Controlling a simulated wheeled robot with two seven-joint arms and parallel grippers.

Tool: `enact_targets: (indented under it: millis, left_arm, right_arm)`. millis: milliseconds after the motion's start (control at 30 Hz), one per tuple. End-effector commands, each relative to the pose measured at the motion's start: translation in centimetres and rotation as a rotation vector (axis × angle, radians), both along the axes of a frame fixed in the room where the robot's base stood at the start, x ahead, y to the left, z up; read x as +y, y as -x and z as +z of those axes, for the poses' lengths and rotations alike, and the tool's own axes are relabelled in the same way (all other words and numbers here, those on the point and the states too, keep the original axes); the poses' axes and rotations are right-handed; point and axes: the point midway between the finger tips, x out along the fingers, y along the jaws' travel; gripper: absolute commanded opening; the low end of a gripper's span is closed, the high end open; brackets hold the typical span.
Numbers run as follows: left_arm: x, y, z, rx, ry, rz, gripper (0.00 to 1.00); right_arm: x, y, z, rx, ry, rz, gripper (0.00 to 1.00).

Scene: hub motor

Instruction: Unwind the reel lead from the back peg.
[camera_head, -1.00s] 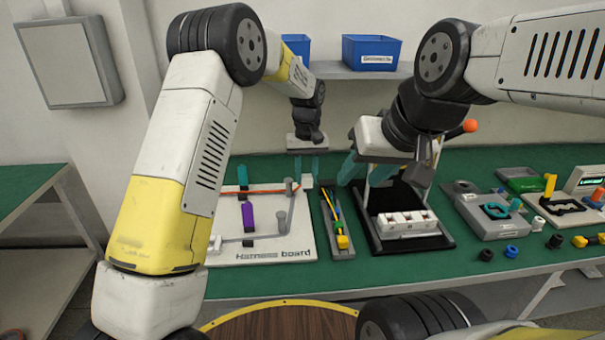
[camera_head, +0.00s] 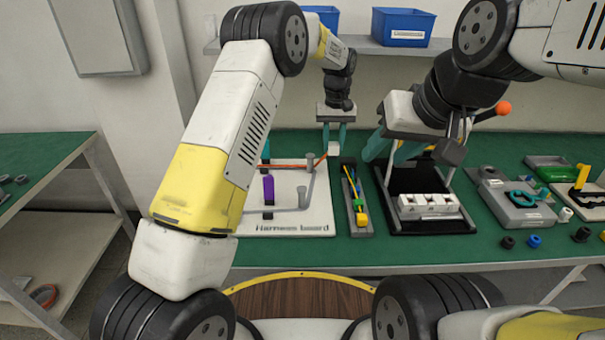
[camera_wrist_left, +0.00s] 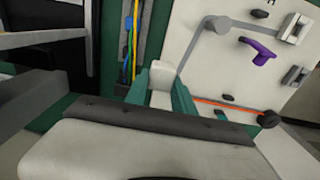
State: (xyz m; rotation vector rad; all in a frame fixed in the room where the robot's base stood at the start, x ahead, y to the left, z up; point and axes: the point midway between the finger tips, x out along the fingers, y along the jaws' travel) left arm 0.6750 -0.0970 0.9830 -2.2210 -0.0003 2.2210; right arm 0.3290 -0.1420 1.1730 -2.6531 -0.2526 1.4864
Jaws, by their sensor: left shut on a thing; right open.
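The orange lead (camera_head: 288,163) runs along the back of the white harness board (camera_head: 322,215), toward the grey back peg (camera_head: 311,167). It also shows in the left wrist view (camera_wrist_left: 240,108). My left gripper (camera_head: 335,143) points down just behind and right of this peg. It is shut on a small white block (camera_head: 334,149), which shows between its teal fingers in the left wrist view (camera_wrist_left: 165,76). The gripper hides part of the lead there, so I cannot tell how the lead lies around the peg. My right gripper (camera_head: 391,150) is open and empty, above the black stand.
A purple clip (camera_head: 268,189) and a grey lead (camera_head: 283,211) are on the board. A grey tray (camera_head: 366,226) with coloured wires lies to its right, then the black stand (camera_head: 455,232) with a white block (camera_head: 428,205). Blue bins (camera_head: 403,27) are on the shelf behind.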

Motion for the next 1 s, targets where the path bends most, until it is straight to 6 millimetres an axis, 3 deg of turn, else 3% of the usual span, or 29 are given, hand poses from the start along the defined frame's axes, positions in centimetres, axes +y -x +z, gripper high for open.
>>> enact_targets:
  millis: [467,800,1000]
  left_arm:
    - [-0.4,-1.1,0.0,0.000,0.001,0.000,0.00]
    - [-0.8,-5.1,-0.1,-0.001,0.001,0.001,0.00]
    - [-0.9,-5.9,0.0,-0.001,0.001,0.000,0.00]
  right_arm:
    - [0.0,0.0,0.0,0.000,0.000,0.000,0.42]
    - [0.0,0.0,0.0,0.000,0.000,0.000,0.42]
    - [0.0,0.0,0.0,0.000,0.000,0.000,0.42]
